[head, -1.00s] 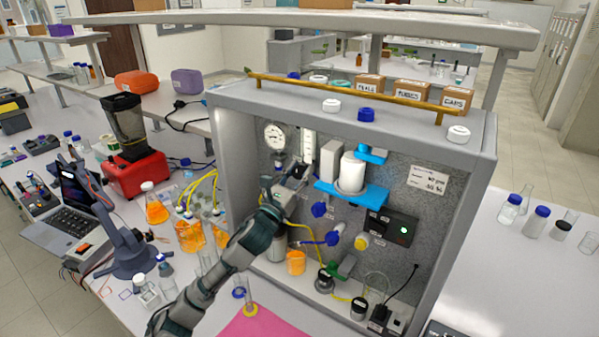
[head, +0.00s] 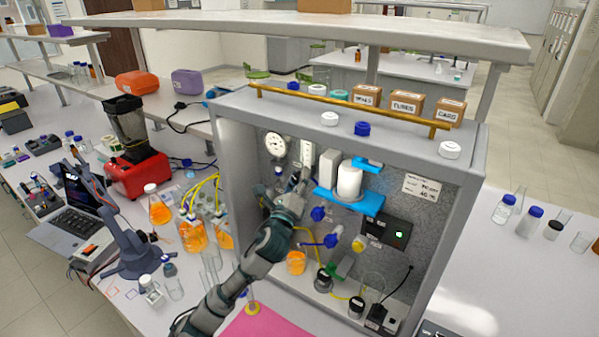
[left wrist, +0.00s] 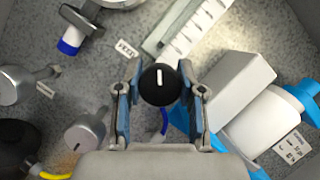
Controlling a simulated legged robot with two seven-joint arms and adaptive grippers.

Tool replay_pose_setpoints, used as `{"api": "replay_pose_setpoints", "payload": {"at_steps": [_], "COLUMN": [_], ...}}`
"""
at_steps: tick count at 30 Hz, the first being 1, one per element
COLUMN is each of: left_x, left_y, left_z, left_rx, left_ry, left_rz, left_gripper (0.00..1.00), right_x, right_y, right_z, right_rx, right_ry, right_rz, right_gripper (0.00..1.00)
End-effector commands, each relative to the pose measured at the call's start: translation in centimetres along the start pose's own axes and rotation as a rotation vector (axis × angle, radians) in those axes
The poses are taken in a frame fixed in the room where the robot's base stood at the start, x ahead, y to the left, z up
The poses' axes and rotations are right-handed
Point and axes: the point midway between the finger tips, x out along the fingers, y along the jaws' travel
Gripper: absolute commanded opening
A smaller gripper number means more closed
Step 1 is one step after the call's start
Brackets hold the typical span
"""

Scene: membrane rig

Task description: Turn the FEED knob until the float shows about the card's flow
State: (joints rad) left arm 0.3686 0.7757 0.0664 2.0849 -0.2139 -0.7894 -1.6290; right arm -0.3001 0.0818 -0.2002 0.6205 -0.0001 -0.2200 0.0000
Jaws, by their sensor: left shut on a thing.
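A round black knob (left wrist: 160,84) with a white pointer line sits between the fingers of my left gripper (left wrist: 160,92) in the left wrist view. The gripper is shut on it; its pointer line stands nearly upright in that picture. The clear flow tube with scale marks (left wrist: 184,36) is just above the knob; I cannot make out the float. In the head view my left gripper (head: 292,190) reaches the panel below the tube (head: 308,150) and hides the knob. The white card (head: 421,187) is at the panel's upper right, its writing too small to read surely. My right gripper is not in view.
A white-faced gauge (head: 275,144) is left of the tube. A blue bracket (head: 350,201) with a white cylinder is close on the right. Blue-handled valves (head: 332,240) and yellow tubing lie below. Flasks of orange liquid (head: 193,237) stand left of the rig.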

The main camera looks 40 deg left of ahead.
Motion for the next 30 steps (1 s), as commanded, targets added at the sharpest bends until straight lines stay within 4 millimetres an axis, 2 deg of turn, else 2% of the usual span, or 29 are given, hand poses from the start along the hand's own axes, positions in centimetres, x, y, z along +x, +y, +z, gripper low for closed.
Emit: {"api": "replay_pose_setpoints", "payload": {"at_steps": [1, 15, 22, 30], "left_x": [0.2, 0.1, 0.1, 0.0], "left_y": [-0.3, -0.1, 0.1, 0.2], "left_z": [0.6, 0.6, 0.5, 0.3], "left_rx": [-0.041, -0.403, -0.504, -0.553], "left_ry": [-0.006, -0.007, -0.007, -0.007], "left_rz": [0.018, 0.166, 0.208, 0.228], "left_gripper": [0.03, 0.03, 0.03, 0.03], "right_x": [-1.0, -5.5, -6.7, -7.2], "right_y": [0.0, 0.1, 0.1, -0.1], "right_z": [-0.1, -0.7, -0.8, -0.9], "right_rx": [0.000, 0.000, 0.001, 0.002], "right_ry": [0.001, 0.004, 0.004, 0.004], "right_rz": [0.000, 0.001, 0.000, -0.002], "right_gripper": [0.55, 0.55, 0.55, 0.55]}}
